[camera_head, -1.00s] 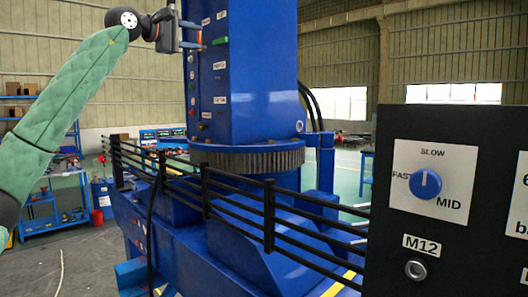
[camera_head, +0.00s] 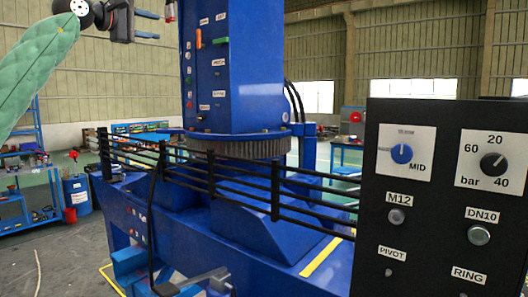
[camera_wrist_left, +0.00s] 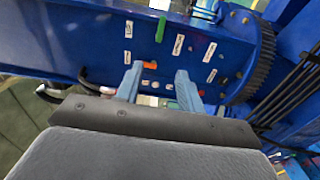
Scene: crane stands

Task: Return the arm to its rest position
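My left arm (camera_head: 42,62), green with a dark wrist, comes in from the upper left of the head view. Its gripper (camera_head: 147,25) is raised left of the blue crane column (camera_head: 240,85), with its fingers apart and nothing between them. In the left wrist view the two blue-grey fingers (camera_wrist_left: 160,88) stand apart. Beyond them is the labelled column face, with an orange handle (camera_wrist_left: 150,66) and a green one (camera_wrist_left: 161,29). I cannot tell the gap to them. These handles also show in the head view, orange (camera_head: 199,39) and green (camera_head: 220,41). My right gripper is not in view.
Black rails (camera_head: 275,195) run in front of the column. A grey lever-like part (camera_head: 190,281) shows at the bottom edge. Floor at lower left is clear.

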